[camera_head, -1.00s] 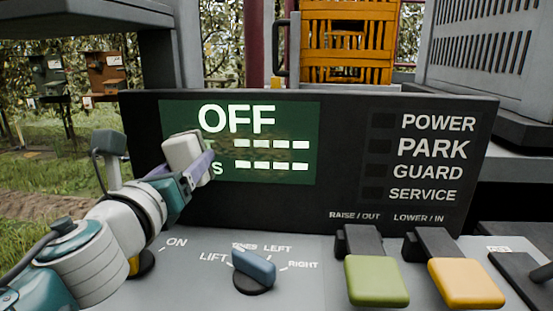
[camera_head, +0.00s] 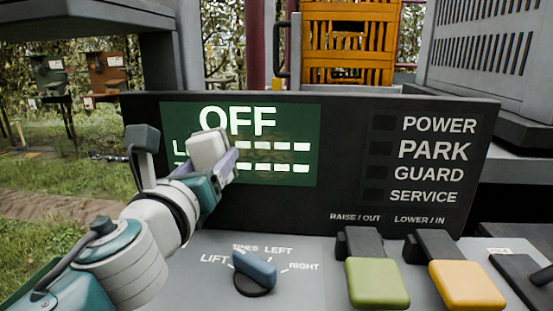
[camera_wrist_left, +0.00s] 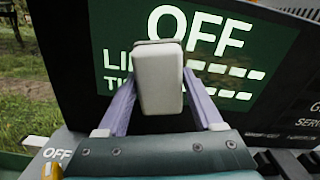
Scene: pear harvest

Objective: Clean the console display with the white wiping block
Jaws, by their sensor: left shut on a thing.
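The console display (camera_head: 285,130) is a green screen reading OFF, with dashed lines below and a brownish smudge across its middle. It also shows in the left wrist view (camera_wrist_left: 270,45). My left gripper (camera_head: 222,165) is shut on the white wiping block (camera_head: 207,148), which stands out past the purple fingers. The block covers part of the display's left half in the head view. In the left wrist view the block (camera_wrist_left: 159,78) is upright between the fingers, in front of the screen. I cannot tell whether it touches the glass. My right gripper is not in view.
Below the display are a blue selector knob (camera_head: 254,272), a green pedal-like lever (camera_head: 376,283) and a yellow one (camera_head: 466,284). Indicator labels (camera_head: 437,150) are right of the screen. An orange crate (camera_head: 347,45) stands behind the console.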

